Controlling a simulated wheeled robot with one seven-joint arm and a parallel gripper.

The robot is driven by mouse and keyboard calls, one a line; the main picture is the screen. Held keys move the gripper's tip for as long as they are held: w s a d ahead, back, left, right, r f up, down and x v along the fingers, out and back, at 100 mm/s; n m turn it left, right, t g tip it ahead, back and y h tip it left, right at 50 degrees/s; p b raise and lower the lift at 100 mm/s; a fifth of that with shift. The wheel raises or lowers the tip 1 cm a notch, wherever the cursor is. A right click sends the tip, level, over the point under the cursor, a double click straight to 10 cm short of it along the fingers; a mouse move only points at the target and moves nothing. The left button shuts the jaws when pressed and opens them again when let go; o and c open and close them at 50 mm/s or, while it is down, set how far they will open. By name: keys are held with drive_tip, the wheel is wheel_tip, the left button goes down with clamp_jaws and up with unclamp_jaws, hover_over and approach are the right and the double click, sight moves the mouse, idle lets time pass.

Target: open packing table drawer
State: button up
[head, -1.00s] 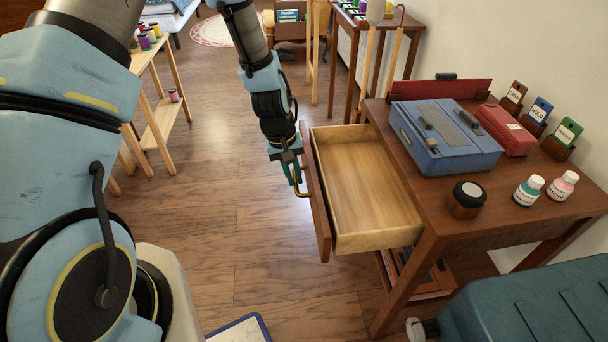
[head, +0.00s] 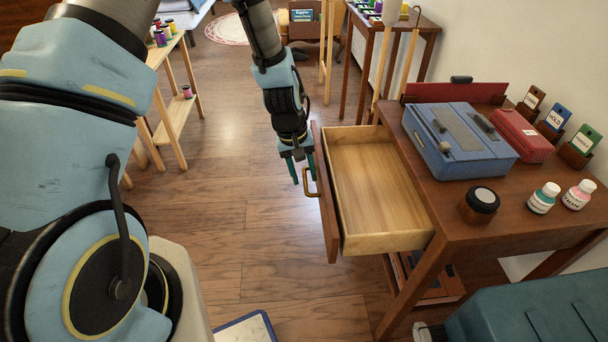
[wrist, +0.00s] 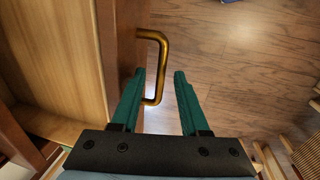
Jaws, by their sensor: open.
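The packing table (head: 455,202) stands at the right in the head view. Its wooden drawer (head: 375,190) is pulled far out to the left and looks empty. The drawer has a brown front (head: 327,205) with a brass handle (head: 311,183), which also shows in the wrist view (wrist: 163,62). My gripper (head: 303,180) is just left of the drawer front, beside the handle. In the wrist view its teal fingers (wrist: 160,95) are apart, with the handle's near end close to the left finger. I cannot tell whether they touch.
On the table top are a blue case (head: 462,142), a red box (head: 522,135), a dark round jar (head: 480,203) and two small bottles (head: 544,198). A teal chest (head: 535,310) stands at the lower right. The floor (head: 240,225) left of the drawer is clear.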

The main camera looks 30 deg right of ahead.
wheel_tip(320, 180, up, 10)
drive_tip(key=a, duration=0.1)
drive_tip(key=shift+w+a+b, duration=0.3)
drive_tip(key=shift+a, duration=0.1)
